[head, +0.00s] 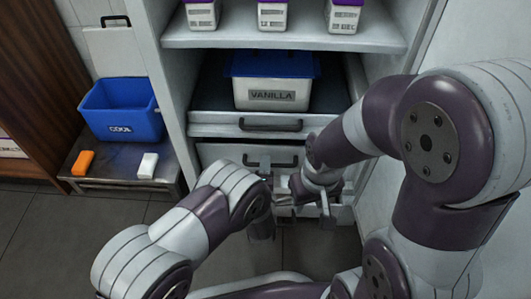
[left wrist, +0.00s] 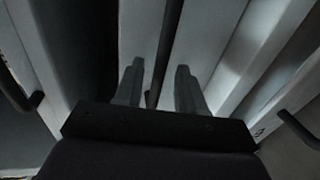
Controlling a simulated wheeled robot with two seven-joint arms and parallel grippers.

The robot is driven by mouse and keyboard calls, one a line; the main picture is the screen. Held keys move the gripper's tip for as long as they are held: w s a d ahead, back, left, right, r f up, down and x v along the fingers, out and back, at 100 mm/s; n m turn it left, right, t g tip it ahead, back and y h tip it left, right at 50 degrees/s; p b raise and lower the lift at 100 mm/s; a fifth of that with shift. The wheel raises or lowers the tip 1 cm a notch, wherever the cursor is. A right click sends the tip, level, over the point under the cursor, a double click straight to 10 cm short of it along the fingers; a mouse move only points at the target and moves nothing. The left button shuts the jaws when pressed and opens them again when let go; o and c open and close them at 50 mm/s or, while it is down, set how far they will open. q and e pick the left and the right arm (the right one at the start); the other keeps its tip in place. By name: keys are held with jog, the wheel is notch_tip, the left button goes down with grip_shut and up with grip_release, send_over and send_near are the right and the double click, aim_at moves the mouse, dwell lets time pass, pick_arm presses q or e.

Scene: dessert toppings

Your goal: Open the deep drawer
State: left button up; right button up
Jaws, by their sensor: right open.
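The deep drawer (head: 222,152) is the lower drawer of the white cabinet, with a dark bar handle (head: 288,162). My arms cover much of its front, and I cannot tell whether it is slightly out. My left gripper (head: 262,163) is at its handle. In the left wrist view, the left fingers (left wrist: 159,86) stand apart, with a thin dark bar or gap between them; I cannot tell whether this is the handle. My right gripper (head: 304,196) is open and empty in front of the drawer's lower right part, partly hidden by its wrist.
Several purple-topped containers stand on the shelf (head: 290,42). At left, a blue COOL bin (head: 120,108), orange block (head: 83,163) and white block (head: 148,166) rest on a low stand.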

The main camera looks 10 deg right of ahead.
pick_arm(q)
jog(key=shift+w+d, duration=0.1)
jog(key=shift+w, duration=0.15)
pick_arm(e)
jog(key=shift+w+d, duration=0.1)
jog(key=shift+w, duration=0.25)
pick_arm(q)
grip_shut()
